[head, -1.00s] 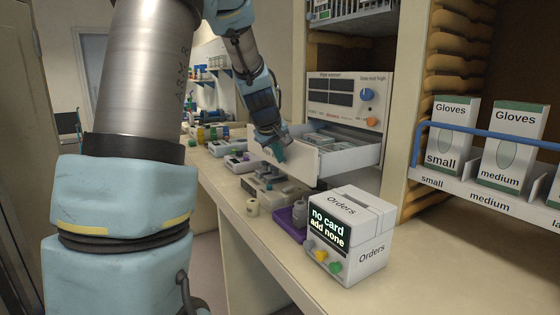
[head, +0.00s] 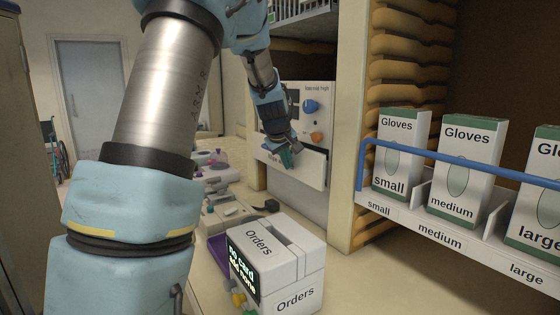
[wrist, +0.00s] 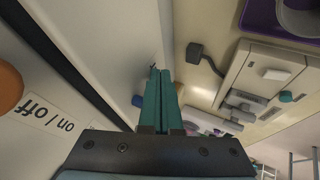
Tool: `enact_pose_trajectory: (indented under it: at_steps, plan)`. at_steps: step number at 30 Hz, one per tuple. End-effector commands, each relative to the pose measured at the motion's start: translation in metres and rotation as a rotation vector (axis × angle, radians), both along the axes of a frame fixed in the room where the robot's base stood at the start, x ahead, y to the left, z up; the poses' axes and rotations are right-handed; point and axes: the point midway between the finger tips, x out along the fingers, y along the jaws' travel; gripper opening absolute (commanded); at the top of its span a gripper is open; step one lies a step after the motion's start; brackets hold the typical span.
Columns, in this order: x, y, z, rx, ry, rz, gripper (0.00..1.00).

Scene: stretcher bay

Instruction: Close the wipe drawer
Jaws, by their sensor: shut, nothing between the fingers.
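The wipe drawer (head: 312,170) is a white front panel low on the white wipe warmer (head: 318,122). In the wrist view, a dark strip lies between the drawer front (wrist: 105,45) and the warmer's face with the on / off label (wrist: 45,118). My gripper (head: 288,159) has teal fingers, shut and empty, at the left part of the drawer front. The fingers (wrist: 160,85) are close to the panel; I cannot tell whether they touch it.
An Orders box (head: 275,262) stands on the counter in front, beside a purple tray (head: 218,250). Small devices (head: 222,175) lie along the counter to the left. Glove boxes (head: 467,175) stand on a shelf behind a blue rail (head: 450,155) at the right.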

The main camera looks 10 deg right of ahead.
Motion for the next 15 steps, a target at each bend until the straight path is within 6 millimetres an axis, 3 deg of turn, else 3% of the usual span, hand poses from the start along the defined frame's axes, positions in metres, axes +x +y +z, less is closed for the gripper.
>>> enact_pose_trajectory:
  at_steps: [15]
  plan:
    - [0.007, -0.015, 0.0, -0.002, -0.004, -0.002, 0.0]
